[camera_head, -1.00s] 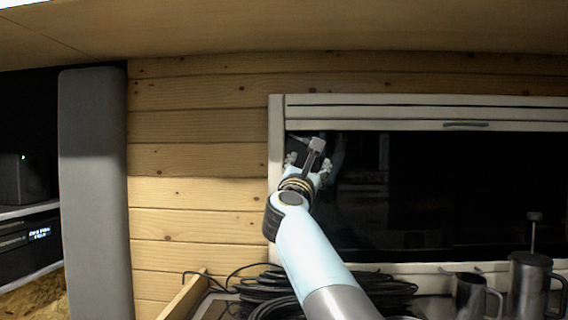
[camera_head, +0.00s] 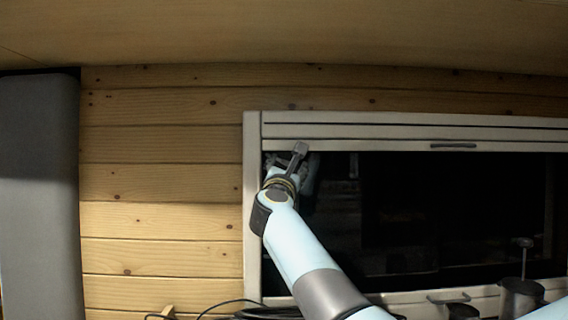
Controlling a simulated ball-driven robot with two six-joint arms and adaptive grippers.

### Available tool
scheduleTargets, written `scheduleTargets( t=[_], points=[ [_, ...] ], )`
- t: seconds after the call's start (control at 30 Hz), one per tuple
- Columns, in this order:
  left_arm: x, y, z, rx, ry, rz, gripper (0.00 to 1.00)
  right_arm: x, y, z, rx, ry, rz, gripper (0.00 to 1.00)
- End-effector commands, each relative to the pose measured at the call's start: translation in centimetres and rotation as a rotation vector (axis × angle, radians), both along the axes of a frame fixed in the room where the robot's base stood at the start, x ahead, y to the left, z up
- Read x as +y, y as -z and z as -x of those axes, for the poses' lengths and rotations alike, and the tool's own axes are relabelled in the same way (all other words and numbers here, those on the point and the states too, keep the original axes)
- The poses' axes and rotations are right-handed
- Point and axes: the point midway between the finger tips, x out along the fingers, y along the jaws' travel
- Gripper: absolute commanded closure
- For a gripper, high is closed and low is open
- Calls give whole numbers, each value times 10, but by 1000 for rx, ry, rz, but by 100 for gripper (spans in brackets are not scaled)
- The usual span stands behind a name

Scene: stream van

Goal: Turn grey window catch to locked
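My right gripper (camera_head: 287,160) is at the upper left corner of the dark window (camera_head: 400,210), just below the light rail (camera_head: 370,145). Dark grey bar handles show on the rail (camera_head: 453,146) and on the lower frame (camera_head: 448,298). My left gripper is out of view.
Dark mugs, one with a plunger-like rod (camera_head: 523,262), stand at the lower right below the window. Black cable (camera_head: 240,306) lies at the bottom. A grey padded panel (camera_head: 38,190) stands at the left. The plank wall (camera_head: 165,190) is bare.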

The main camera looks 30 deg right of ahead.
Motion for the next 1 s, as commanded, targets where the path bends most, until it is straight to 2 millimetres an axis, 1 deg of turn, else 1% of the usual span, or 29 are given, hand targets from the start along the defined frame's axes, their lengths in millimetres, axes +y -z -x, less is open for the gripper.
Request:
scheduleTargets(
  t=[0.03, 0.17, 0.2, 0.37, 0.6, 0.7, 0.77, 0.9, 1.0],
  points=[
    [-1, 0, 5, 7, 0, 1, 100, 0, 0, 0, 1, 0, 0, 42],
    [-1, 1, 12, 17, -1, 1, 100, 0, 1, 0, 0, 0, 0, 42],
    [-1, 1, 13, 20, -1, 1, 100, 0, 1, 0, 1, 0, 1, 44],
    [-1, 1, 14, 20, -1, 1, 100, 0, 1, 0, 1, 0, 1, 65],
    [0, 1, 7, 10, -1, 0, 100, 0, 0, 0, 1, 0, 1, 96],
    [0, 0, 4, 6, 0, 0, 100, 0, 0, 0, 7, 0, 15, 97],
    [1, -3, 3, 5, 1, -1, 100, -1, 0, 0, 29, 0, 61, 97],
    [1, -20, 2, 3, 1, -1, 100, -3, -3, 1, 126, 0, 261, 97],
    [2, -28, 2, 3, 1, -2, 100, -3, -3, 1, 172, -1, 356, 97]
  ],
)
